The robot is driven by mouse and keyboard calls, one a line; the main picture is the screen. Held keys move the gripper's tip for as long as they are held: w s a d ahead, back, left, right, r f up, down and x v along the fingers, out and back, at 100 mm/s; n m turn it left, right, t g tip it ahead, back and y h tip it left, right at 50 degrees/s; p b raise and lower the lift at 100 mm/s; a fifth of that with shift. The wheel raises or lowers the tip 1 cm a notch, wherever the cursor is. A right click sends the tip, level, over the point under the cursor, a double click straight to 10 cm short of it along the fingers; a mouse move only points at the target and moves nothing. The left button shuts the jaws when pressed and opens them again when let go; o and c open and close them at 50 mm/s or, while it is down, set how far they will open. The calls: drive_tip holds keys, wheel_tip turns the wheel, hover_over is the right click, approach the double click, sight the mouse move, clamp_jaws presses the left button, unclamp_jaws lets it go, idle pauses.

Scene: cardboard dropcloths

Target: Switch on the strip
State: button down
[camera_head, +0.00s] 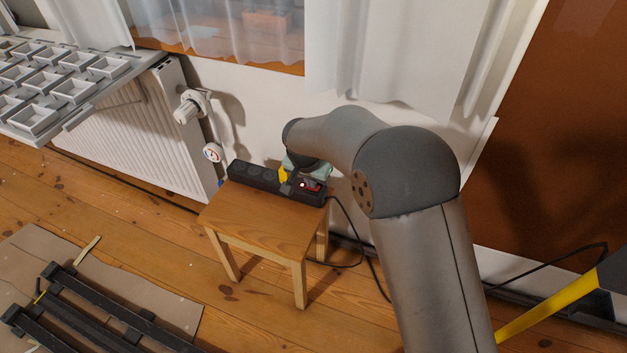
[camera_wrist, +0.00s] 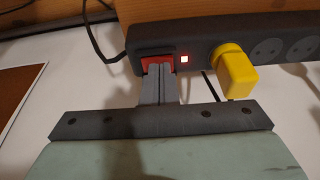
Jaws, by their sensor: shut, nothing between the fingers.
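The black power strip (camera_head: 262,180) lies on a small wooden stool, and it also shows in the wrist view (camera_wrist: 215,40). Its red rocker switch (camera_wrist: 157,64) is at one end, partly hidden behind my fingertips. A small indicator light (camera_wrist: 184,59) beside the switch glows red-white; it also shows in the head view (camera_head: 302,185). A yellow plug (camera_wrist: 236,71) sits in the socket next to the light. My gripper (camera_wrist: 158,72) is shut and empty, with its fingertips at the switch, seemingly touching it. In the head view, my arm partly hides the gripper.
The wooden stool (camera_head: 260,217) stands near the wall, with a black cable (camera_head: 352,225) running off the strip's right end. A radiator (camera_head: 140,125) with a valve (camera_head: 192,105) is at left. Dark slats (camera_head: 85,310) lie on cardboard at lower left.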

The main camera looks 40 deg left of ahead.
drive_tip(key=shift+r, duration=0.4)
drive_tip(key=w+d+p+v, duration=0.1)
drive_tip(key=p+v, duration=0.4)
drive_tip(key=v, duration=0.8)
drive_tip(key=shift+d, duration=0.5)
drive_tip(key=shift+w, duration=0.15)
